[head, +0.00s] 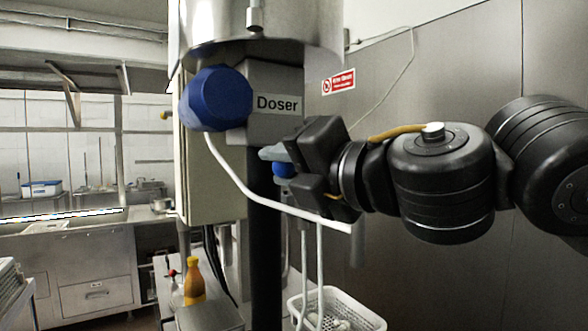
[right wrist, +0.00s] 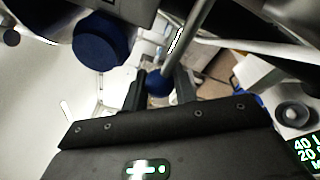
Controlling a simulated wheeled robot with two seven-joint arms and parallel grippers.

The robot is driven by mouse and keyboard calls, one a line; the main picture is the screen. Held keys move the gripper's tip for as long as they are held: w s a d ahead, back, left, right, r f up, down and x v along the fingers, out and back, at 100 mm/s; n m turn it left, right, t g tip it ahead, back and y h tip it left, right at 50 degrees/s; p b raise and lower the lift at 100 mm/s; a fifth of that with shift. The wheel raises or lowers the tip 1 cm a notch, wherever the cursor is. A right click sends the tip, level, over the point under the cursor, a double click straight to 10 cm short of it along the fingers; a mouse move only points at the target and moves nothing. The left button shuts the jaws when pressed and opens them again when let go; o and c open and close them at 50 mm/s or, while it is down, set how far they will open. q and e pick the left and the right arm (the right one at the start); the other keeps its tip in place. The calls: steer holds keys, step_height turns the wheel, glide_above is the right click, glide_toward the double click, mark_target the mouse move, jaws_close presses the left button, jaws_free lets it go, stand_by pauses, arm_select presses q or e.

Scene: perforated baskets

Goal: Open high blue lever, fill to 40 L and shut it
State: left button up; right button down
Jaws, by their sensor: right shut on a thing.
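The doser (head: 277,103) is a grey block with a "Doser" label, below a steel tank. A large dark blue cap (head: 215,99) sticks out on its left. It also shows in the right wrist view (right wrist: 101,50). My right gripper (head: 282,164) comes in from the right and is shut on the small blue lever knob (head: 284,171), just below the doser block. In the right wrist view the round blue knob (right wrist: 158,83) sits between the two fingers. A display (right wrist: 304,152) at the right wrist view's edge partly shows "40 L" and "20". My left gripper is out of view.
A white pipe (head: 265,205) slopes down to the right under the doser. A white perforated basket (head: 345,310) stands below. An orange bottle (head: 194,283) stands at lower left. A steel wall (head: 440,80) is behind my right arm.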

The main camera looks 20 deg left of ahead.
steer(key=shift+r, duration=0.1)
steer(key=c, duration=1.1)
jaws_free()
steer(key=shift+w, duration=0.1)
steer(key=shift+s+d+f+b, duration=0.2)
steer(key=shift+s+d+b, duration=0.1)
steer(key=shift+d+b, duration=0.15)
steer(key=b+v, duration=0.3)
steer(key=v, duration=0.6)
steer(key=shift+s+d+r, duration=0.1)
steer(key=shift+d+r, duration=0.05)
steer(key=shift+d, duration=0.2)
